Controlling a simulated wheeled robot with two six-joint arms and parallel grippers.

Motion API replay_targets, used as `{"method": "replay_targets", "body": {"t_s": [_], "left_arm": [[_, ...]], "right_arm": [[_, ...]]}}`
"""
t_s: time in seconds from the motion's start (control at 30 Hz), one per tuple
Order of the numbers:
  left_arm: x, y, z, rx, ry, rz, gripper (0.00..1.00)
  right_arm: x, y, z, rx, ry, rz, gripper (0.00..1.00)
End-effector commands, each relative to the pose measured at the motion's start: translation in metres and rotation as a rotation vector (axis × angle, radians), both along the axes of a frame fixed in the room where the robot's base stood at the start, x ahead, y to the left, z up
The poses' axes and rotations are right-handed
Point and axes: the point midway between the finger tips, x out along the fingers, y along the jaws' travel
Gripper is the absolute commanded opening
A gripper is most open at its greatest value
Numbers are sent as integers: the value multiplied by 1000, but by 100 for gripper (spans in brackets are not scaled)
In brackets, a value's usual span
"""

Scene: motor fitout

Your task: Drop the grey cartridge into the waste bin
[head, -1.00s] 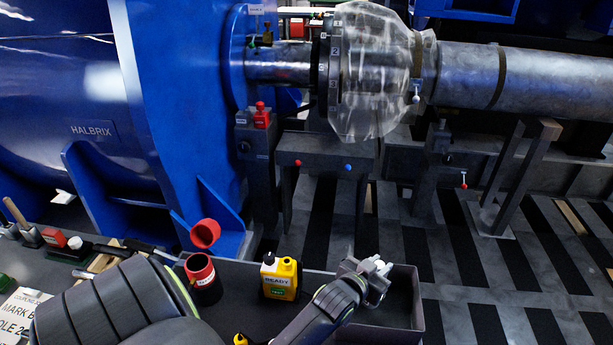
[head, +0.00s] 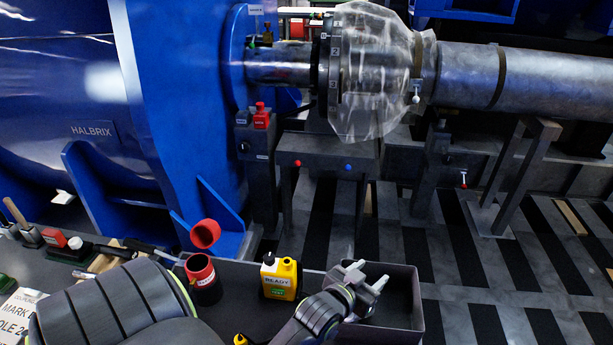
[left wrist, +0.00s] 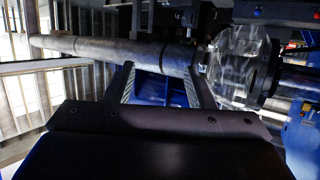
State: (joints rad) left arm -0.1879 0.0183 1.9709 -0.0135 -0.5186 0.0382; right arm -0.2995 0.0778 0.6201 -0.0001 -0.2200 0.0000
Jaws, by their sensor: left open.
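My left gripper (head: 370,277) is open over the left part of a dark grey open box (head: 418,300) in the head view. In the left wrist view, the fingers (left wrist: 160,85) stand apart with nothing held between them. I cannot make out the grey cartridge in either view; the arm and gripper hide part of the box's inside. A black round container with a red rim (head: 203,283) stands left of the box, its label too small to read. I cannot tell which container is the waste bin. My right gripper is out of view.
A yellow bottle marked READY (head: 279,278) stands between the red-rimmed container and the box. A red ring-shaped part (head: 205,233) is behind that container. Small tools and blocks (head: 55,238) lie at the left. The blue machine (head: 180,130) and shaft stand behind.

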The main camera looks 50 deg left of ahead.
Motion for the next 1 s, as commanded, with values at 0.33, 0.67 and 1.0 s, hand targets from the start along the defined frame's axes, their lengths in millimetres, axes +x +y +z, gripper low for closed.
{"method": "replay_targets", "body": {"t_s": [0.33,0.67,1.0], "left_arm": [[-71,-4,21,-1,1,3,49],[-112,-6,34,0,1,1,49],[-118,-7,37,2,0,-1,49]], "right_arm": [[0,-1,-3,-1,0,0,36],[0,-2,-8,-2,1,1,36],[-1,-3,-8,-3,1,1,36]]}}
